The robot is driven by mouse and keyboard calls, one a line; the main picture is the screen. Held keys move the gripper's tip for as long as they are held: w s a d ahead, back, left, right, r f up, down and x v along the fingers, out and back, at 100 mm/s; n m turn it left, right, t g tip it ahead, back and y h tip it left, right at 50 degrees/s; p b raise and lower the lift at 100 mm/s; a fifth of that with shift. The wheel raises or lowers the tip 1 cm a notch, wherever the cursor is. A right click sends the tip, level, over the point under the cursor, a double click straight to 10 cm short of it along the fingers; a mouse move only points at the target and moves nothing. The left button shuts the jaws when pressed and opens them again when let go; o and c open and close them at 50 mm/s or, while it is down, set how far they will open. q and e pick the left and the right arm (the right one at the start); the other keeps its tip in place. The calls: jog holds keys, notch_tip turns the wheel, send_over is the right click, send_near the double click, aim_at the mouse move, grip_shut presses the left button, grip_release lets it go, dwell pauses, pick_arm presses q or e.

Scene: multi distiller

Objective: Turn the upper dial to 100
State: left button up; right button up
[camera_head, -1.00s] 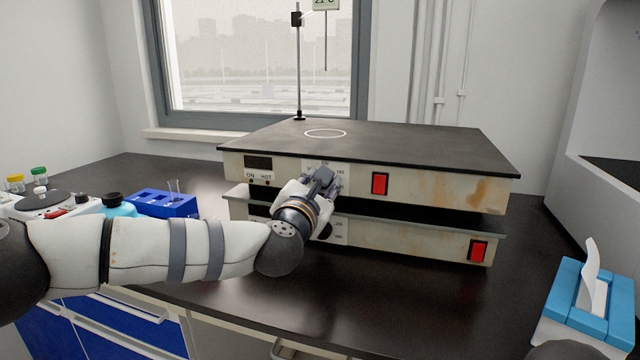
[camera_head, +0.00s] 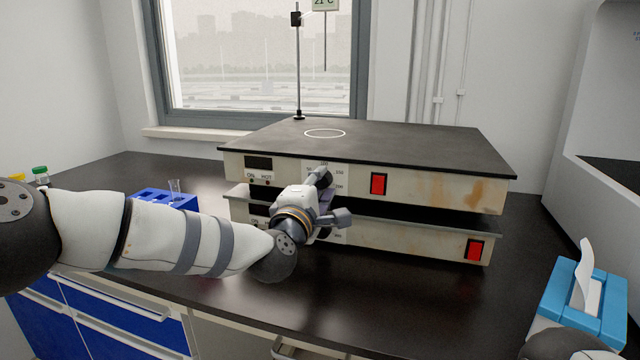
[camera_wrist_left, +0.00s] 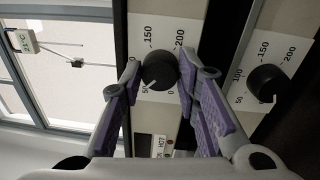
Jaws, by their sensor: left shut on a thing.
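The upper dial (camera_wrist_left: 160,72) is a black knob with a white mark, on a white scale plate on the upper hot plate (camera_head: 440,187). Its mark points to about 50 in the wrist view; the 100 label is hidden there. My left gripper (camera_wrist_left: 159,88) has its purple-padded fingers on either side of this dial, shut on it. In the head view the left gripper (camera_head: 331,198) covers the dial, its fingers one above the other. The lower dial (camera_wrist_left: 267,82) sits untouched beside the right finger in the wrist view. My right gripper is not in view.
Red switches sit on the upper (camera_head: 379,184) and lower (camera_head: 474,250) units. A blue rack (camera_head: 165,199) stands at left and a blue tissue box (camera_head: 583,290) at right. A stand (camera_head: 299,70) rises behind. The bench front is clear.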

pick_arm(q)
jog(key=m, duration=0.6)
jog(key=shift+h+p, duration=0.4)
jog(key=shift+a+f+m+g+p, duration=0.15)
jog(key=shift+m+g+p, duration=0.15)
jog(key=shift+m, duration=1.7)
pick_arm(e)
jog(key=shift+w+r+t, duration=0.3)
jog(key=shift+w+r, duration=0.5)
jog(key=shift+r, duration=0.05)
pick_arm(q)
jog(key=o, duration=1.2)
jog(key=shift+c, duration=0.2)
jog(key=v, duration=1.2)
